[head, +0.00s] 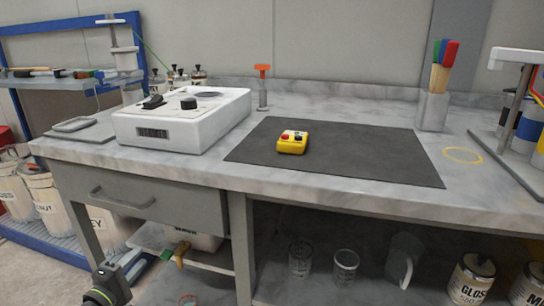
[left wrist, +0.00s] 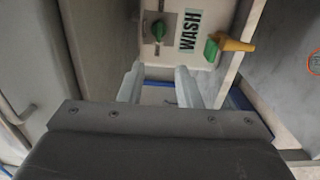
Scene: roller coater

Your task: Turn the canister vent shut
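The white canister labelled WASH (left wrist: 206,14) fills the top of the left wrist view. In the head view the canister (head: 205,242) stands under the bench, partly hidden by the drawer. My left gripper (left wrist: 157,72) has its two pale fingers spread, with nothing between them, short of the canister and below the knob in the picture. My left arm shows at the head view's lower left. My right gripper is not in view.
The grey drawer (head: 150,203) and bench edge overhang the canister. Beakers (head: 345,266), a jug (head: 403,258) and paint cans (head: 470,281) stand on the lower shelf to the right. White buckets (head: 42,192) stand at the left.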

